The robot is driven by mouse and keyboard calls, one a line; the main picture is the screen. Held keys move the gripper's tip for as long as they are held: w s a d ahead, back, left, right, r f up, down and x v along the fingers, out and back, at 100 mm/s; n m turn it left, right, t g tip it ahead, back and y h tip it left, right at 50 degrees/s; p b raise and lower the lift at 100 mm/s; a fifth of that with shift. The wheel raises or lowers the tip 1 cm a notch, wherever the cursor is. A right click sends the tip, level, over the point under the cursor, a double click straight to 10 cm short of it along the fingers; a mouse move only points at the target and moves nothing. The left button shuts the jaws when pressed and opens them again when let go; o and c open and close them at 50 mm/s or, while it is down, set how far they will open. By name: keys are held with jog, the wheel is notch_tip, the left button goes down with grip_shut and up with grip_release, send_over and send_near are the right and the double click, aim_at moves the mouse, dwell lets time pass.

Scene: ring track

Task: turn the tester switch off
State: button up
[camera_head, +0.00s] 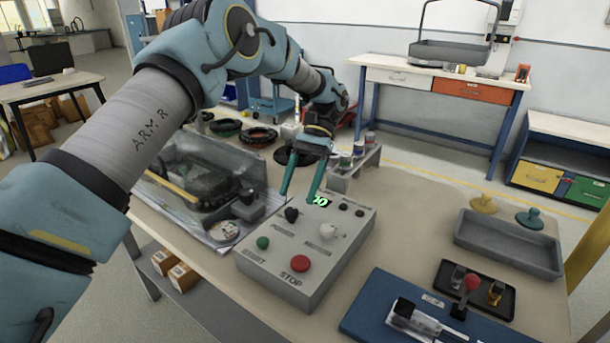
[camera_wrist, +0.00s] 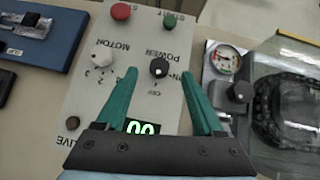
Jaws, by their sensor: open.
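The tester box (camera_head: 277,268), a grey panel, stands on the table. Its black power knob (camera_head: 291,214) is the power switch. It also shows upside down in the wrist view (camera_wrist: 159,67), with ON and OFF lettering beside it. I cannot tell surely which mark it points to. The small display (camera_wrist: 142,127) is lit with green digits. My gripper (camera_head: 297,198) is open and empty, its teal fingers pointing down above the panel near the knob. In the wrist view the fingertips (camera_wrist: 158,73) lie on either side of the knob, seemingly apart from it.
Beside the power knob are a white motor knob (camera_wrist: 102,57), a red stop button (camera_head: 300,263) and a green start button (camera_head: 263,243). A clear-covered machine (camera_head: 205,175) stands at left. A grey tray (camera_head: 508,243) and blue board (camera_head: 375,315) lie at right.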

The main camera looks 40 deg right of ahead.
jog(key=shift+v, duration=2.75)
jog(key=w+a+r+n+h, duration=0.1)
jog(key=w+a+n+h, duration=0.1)
jog(key=w+a, duration=0.45)
jog(key=w+a+n+t+h, duration=0.1)
jog(key=w+a+n+h, duration=0.15)
jog(key=a, duration=0.75)
jog(key=w+a+r+n+h, duration=0.1)
jog(key=w+a+h, duration=0.1)
jog(key=w+a, duration=0.45)
jog(key=s+a+f+n+t+h, duration=0.1)
jog(key=s+a+n+t, duration=0.1)
jog(key=a, duration=1)
jog(key=s+a+f+n+t+h, duration=0.1)
jog(key=s+a+n, duration=0.3)
jog(key=a, duration=0.9)
jog(key=s+t, duration=0.1)
jog(key=s, duration=0.2)
jog(key=shift+s+n, duration=0.3)
jog(key=shift+n, duration=0.05)
